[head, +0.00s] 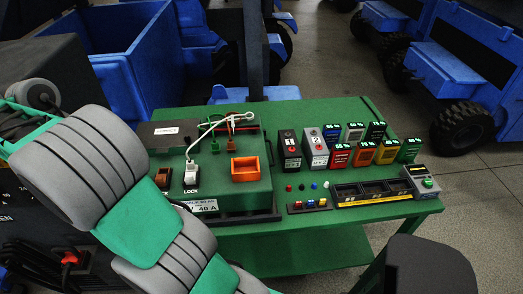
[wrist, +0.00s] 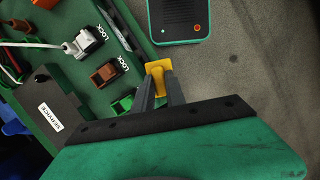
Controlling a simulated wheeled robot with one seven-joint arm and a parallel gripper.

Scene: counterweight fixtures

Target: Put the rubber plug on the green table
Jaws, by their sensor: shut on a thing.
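My gripper (wrist: 160,92) shows in the wrist view, its dark fingers shut on a small yellow piece (wrist: 158,67) with a wider top. I cannot tell for sure whether this piece is the rubber plug. It is held beside the edge of the green fixture, close to a brown connector (wrist: 104,73) and a green connector (wrist: 122,105). The green table (head: 330,222) stands in the middle of the head view. There my arm reaches in from the left, and my gripper is out of the picture.
The green fixture box with an orange socket (head: 245,169) and a white plug (head: 191,174) takes the table's left part. Several labelled boxes (head: 340,157), small coloured balls and a black tray (head: 370,190) fill the right. Blue carts (head: 450,75) stand behind.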

